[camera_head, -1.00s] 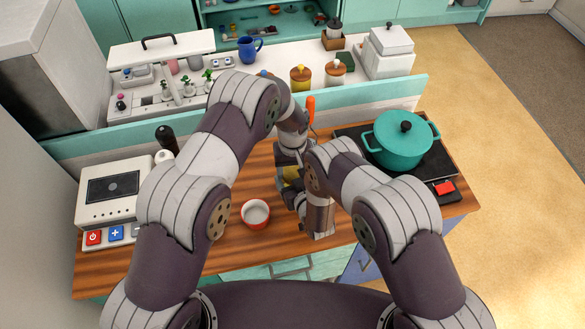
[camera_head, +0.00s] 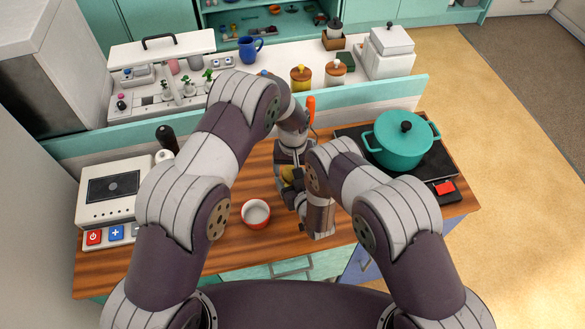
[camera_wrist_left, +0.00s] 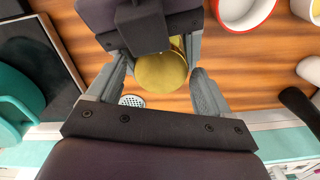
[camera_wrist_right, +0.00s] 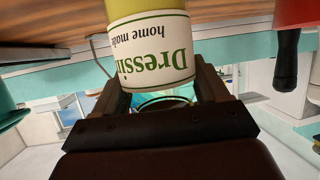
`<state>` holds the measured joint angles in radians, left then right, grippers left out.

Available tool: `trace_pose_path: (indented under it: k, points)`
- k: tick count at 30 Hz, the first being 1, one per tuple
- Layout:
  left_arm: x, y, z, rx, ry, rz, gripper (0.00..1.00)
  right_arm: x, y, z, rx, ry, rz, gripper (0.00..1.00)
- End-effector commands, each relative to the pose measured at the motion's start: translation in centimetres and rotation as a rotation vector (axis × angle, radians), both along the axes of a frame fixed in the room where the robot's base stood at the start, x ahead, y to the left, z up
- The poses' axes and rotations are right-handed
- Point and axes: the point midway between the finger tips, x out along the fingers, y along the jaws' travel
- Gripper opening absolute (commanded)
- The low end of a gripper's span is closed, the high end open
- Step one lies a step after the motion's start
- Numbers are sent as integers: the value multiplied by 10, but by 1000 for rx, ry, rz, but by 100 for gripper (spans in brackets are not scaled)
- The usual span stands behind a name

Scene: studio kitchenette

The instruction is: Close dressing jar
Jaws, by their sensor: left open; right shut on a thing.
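In the head view the arms hide most of the jar; a small yellow patch (camera_head: 288,174) shows.
A red bowl (camera_head: 256,213) with a white inside stands on the wooden counter (camera_head: 240,175), left of the grippers. A teal pot (camera_head: 401,143) sits on the black hob to the right. A white appliance (camera_head: 112,190) stands at the left. An orange-handled item (camera_head: 311,104) is behind the grippers.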

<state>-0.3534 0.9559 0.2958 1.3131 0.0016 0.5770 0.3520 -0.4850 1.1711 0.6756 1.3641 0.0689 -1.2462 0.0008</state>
Motion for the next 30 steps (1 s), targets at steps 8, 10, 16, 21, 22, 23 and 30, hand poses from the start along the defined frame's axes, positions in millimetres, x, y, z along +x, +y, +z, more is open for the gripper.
trace_pose_path:
  k: [8, 10, 16, 21, 22, 23, 30]
  points:
    - [1, 0, 37, -1, -3, -1, 87, 1, 0, 1, 2, -2, 0, 0]
    - [0, 0, 41, 0, -1, -1, 87, 1, 0, 1, 1, -2, -1, 0]
    - [0, 0, 42, 0, 0, -1, 87, 1, 0, 1, 2, -1, -3, 0]
    - [0, 0, 42, 1, 0, 0, 100, 1, 0, 1, 1, -2, -4, 0]
    - [0, 0, 42, 1, 0, 0, 100, 1, 0, 1, 1, -2, -4, 0]
    - [0, 0, 42, 0, 0, 0, 100, 1, 0, 1, 1, -2, -4, 0]
    - [1, 0, 59, -1, -4, 0, 100, 1, -1, 1, 1, -2, -4, 0]
